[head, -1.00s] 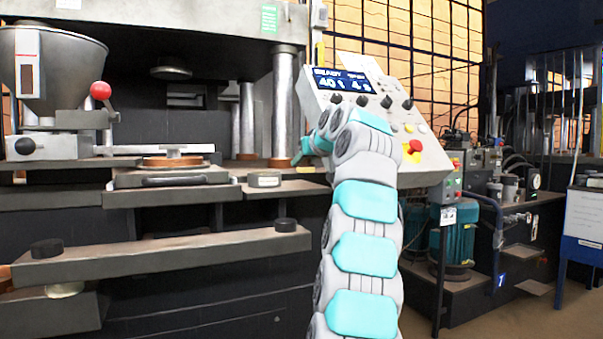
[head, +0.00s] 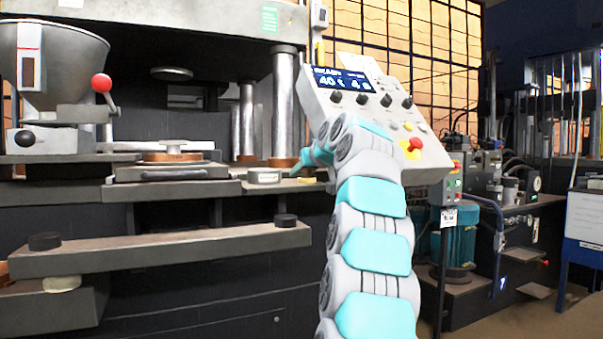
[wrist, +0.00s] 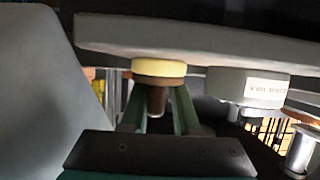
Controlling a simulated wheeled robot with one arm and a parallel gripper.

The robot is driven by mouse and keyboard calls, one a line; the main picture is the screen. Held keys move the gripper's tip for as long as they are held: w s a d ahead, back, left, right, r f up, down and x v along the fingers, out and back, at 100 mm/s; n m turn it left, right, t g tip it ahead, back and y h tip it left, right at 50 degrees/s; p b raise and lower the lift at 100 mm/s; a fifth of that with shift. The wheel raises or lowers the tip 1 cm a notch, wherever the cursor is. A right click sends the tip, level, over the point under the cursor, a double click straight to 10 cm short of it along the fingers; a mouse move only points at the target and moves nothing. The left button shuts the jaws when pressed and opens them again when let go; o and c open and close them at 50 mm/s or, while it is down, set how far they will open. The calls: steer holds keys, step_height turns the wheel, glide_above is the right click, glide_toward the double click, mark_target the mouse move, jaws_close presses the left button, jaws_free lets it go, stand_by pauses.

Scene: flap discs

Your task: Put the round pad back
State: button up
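In the wrist view, which looks upside down, a pale yellow round pad (wrist: 158,71) lies against the grey shelf plate (wrist: 215,40). A brown stub (wrist: 157,100) shows between my fingers, at the pad; I cannot tell if it belongs to the pad. My gripper (wrist: 159,92) has its two green fingers spread to either side, tips close to the pad. I cannot tell if they touch it. In the head view my gripper is at the press shelf, mostly hidden by my arm. A small pale thing (head: 306,180) beside it may be the pad.
A grey round tin with a label (head: 264,176) stands on the shelf close by; it also shows in the wrist view (wrist: 249,87). A metal column (head: 284,105) rises behind. The control panel (head: 365,100) stands behind my arm. A lower beam (head: 160,250) carries dark pucks.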

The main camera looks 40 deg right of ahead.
steer(key=shift+o, duration=1.1)
steer(key=shift+r, duration=0.15)
steer(key=v, duration=1.2)
steer(key=shift+b, duration=0.4)
steer(key=shift+d, duration=0.1)
